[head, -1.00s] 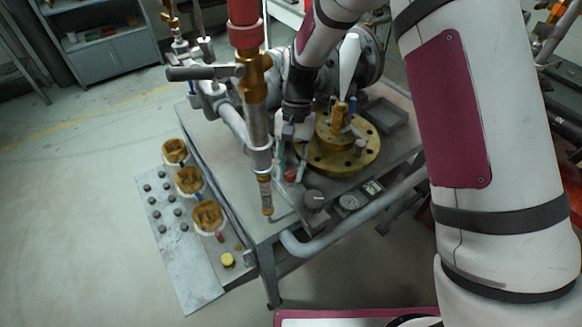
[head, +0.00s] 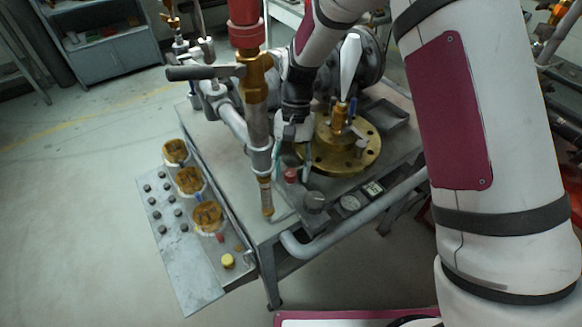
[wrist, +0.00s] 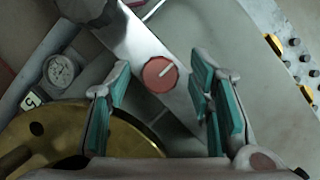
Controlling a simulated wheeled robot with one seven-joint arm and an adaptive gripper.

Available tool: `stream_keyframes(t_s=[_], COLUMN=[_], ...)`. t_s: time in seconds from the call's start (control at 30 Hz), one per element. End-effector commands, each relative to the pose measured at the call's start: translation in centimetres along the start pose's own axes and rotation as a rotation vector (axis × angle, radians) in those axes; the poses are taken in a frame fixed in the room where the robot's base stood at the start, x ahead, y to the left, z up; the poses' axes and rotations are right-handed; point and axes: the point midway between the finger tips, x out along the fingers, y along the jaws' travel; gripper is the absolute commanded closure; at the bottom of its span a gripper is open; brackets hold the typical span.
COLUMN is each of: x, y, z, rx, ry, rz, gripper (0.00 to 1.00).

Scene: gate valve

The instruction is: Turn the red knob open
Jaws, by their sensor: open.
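The red knob (wrist: 159,72) is a small round knob with a pale pointer line that slants to the upper right in the wrist view. It is mounted on a grey plate. In the head view the red knob (head: 291,175) shows just below my gripper (head: 292,152). In the wrist view my gripper (wrist: 162,100) is open, with one teal-padded finger on each side of the knob's position in the picture. The knob lies between and slightly beyond the fingertips, and I see no contact. The exact height gap cannot be told.
A brass flange (head: 345,155) stands close to the right of the knob. A vertical pipe (head: 258,130) stands at its left. A panel with several buttons (head: 185,235) is at the left.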

Motion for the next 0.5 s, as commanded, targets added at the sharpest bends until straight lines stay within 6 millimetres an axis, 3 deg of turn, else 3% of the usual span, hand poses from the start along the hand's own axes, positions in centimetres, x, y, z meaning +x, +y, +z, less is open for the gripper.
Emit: stream_keyframes(t_s=[0.17, 0.5], x=[-1.0, -7.6], y=[0.0, 0.0], z=[-0.1, -0.1], rx=[0.0, 0.001], ry=[0.001, 0.004], rz=[-0.001, -0.003], gripper=[0.52, 0.52])
